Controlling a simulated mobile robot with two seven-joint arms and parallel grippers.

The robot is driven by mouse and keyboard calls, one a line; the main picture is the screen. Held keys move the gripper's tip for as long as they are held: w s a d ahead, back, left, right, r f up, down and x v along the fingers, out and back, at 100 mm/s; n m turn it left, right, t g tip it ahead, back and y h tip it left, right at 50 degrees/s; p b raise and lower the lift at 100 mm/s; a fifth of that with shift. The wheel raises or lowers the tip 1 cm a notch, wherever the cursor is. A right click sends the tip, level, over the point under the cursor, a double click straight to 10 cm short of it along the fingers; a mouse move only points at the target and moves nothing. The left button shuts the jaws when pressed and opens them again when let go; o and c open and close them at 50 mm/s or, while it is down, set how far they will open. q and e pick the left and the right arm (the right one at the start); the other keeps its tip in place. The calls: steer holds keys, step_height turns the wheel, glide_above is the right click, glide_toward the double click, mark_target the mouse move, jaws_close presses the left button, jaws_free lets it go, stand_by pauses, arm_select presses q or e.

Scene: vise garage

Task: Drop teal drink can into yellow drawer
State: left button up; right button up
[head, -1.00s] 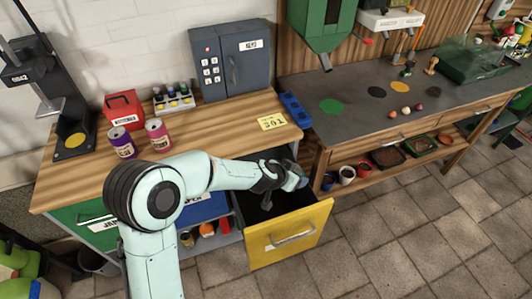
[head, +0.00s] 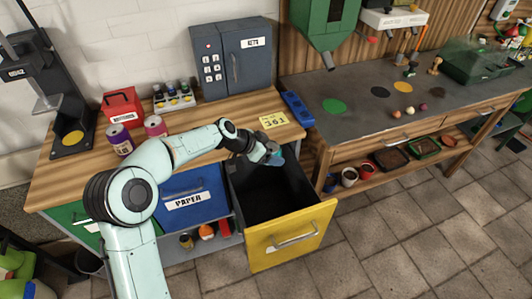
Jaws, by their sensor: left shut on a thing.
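The yellow drawer (head: 292,238) is pulled open below the wooden workbench. The part of its dark inside that shows looks empty. My left gripper (head: 272,154) is above the back part of the open drawer, near the bench's front edge. It is shut on the teal drink can (head: 277,158), of which only a small teal part shows; the fingers hide the rest. My right gripper is not in view.
A purple can (head: 120,140) and a pink can (head: 155,126) stand on the wooden bench (head: 75,178). A yellow number card (head: 273,120) lies near its right end. A blue drawer marked PAPER (head: 189,202) is left of the yellow one. Floor in front is clear.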

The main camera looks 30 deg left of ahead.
arm_select(q)
steer(key=shift+s+a, duration=0.15)
steer(key=shift+a, duration=0.6)
step_height(320, 180, down, 6)
steer(key=b, duration=0.3)
steer(key=shift+r, duration=0.1)
steer(key=o, duration=1)
steer(key=shift+o, duration=0.2)
steer(key=v, duration=1.3)
steer(key=shift+a, duration=0.2)
